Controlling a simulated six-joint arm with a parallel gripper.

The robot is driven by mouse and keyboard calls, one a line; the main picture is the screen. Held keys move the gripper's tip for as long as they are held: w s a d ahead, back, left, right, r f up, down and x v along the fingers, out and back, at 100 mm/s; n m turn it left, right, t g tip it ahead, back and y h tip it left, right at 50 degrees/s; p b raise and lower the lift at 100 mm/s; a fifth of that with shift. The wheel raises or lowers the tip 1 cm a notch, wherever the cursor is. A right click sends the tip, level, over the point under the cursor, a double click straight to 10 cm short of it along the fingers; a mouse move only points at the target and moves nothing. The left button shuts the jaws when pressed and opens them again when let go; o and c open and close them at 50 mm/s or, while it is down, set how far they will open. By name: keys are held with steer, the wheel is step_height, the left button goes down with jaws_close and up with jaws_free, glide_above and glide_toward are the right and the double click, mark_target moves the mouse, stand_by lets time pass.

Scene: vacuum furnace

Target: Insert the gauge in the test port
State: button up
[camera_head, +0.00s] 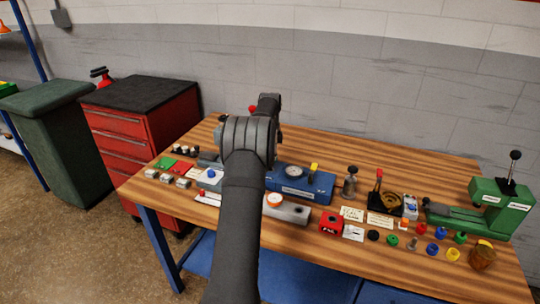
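A small round gauge (274,199) with a white face and an orange rim sits at the left end of a grey block (288,213). The block has a dark round opening farther right; I cannot tell whether it is the test port. A blue unit (313,187) behind the block carries a larger dial (293,170) with a light face. My dark arm rises from the bottom over the bench's left half, its wrist above the blue unit's left end. My gripper's fingers are hidden, so I cannot see whether they hold anything.
A red block (331,222), labels and several coloured caps lie along the wooden bench's (340,258) front. A glass bottle (350,183), a black fixture (386,200) and a green press (492,207) stand farther right. A red drawer cabinet (119,148) stands left of the bench.

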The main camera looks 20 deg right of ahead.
steer(key=shift+f, duration=0.25)
steer(key=shift+s+f, duration=0.2)
steer(key=shift+f, duration=0.65)
steer(key=shift+a+f, duration=0.1)
steer(key=shift+f, duration=0.15)
steer(key=shift+s+a+f, duration=0.1)
steer(key=shift+s+f, duration=0.05)
steer(key=shift+f, duration=0.35)
steer(key=shift+s+f, duration=0.15)
steer(key=shift+f, duration=0.45)
steer(key=o, duration=1.5)
steer(key=shift+w+r, duration=0.15)
steer(key=shift+r, duration=1.4)
steer(key=shift+w+r, duration=0.15)
steer(key=shift+r, duration=1.4)
